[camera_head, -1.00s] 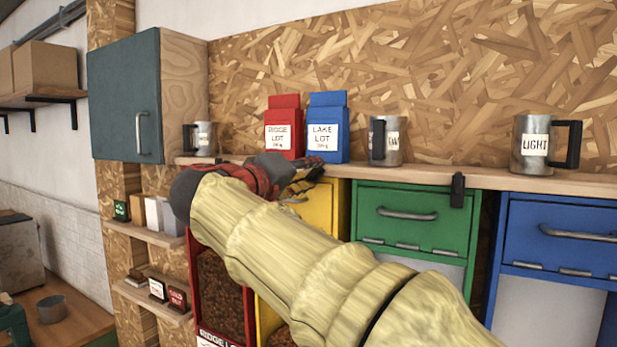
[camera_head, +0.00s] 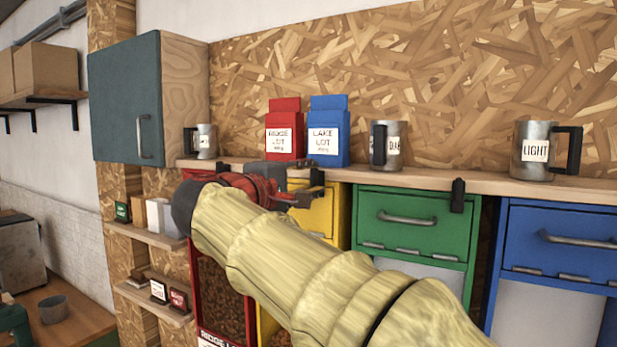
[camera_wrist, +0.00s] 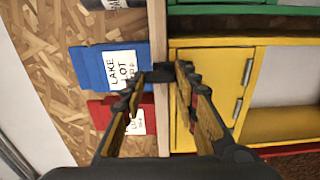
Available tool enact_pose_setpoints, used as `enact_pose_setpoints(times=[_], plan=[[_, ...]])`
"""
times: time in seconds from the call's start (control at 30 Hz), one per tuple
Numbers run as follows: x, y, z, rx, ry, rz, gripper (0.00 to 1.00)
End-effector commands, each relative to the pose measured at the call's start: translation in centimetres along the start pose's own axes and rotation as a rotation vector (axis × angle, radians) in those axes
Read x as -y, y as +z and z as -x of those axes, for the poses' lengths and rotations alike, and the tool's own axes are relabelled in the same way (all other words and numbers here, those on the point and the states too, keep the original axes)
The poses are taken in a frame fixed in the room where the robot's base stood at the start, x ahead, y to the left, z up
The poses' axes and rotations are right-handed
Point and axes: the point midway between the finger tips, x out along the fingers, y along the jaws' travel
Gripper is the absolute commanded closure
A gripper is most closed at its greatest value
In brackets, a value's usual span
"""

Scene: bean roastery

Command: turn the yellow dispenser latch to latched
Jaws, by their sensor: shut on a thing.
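The yellow dispenser (camera_head: 316,216) hangs below the wooden shelf, between a red and a green one; my arm covers part of it. In the wrist view its yellow front (camera_wrist: 212,95) fills the right side. Its small black latch (camera_wrist: 162,72) sits at the shelf edge, between the fingertips of my gripper (camera_wrist: 160,76). The fingers are closed on the latch from both sides. In the head view my gripper (camera_head: 300,192) is at the dispenser's top, and the latch is mostly hidden, so its exact angle is unclear.
Red (camera_head: 284,132) and blue (camera_head: 327,134) bags stand on the shelf (camera_head: 432,178) just above my gripper. Metal mugs stand farther right. The green dispenser (camera_head: 412,222) has an upright black latch (camera_head: 458,195). A teal cabinet (camera_head: 127,100) hangs at left.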

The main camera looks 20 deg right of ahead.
Motion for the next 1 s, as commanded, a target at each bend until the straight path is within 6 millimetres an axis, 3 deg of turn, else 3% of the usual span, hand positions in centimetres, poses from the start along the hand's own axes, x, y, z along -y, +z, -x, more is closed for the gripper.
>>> enact_pose_setpoints(times=[0.5, 0.53, 0.83, 1.0], plan=[[-0.03, -0.07, 0.02, -0.002, 0.001, 0.021, 0.95], [-0.03, -0.06, 0.02, -0.002, 0.001, 0.021, 0.7], [0.01, -0.03, 0.01, -0.001, 0.0, 0.02, 0.53], [0.02, -0.02, 0.0, -0.001, 0.0, 0.02, 0.52]])
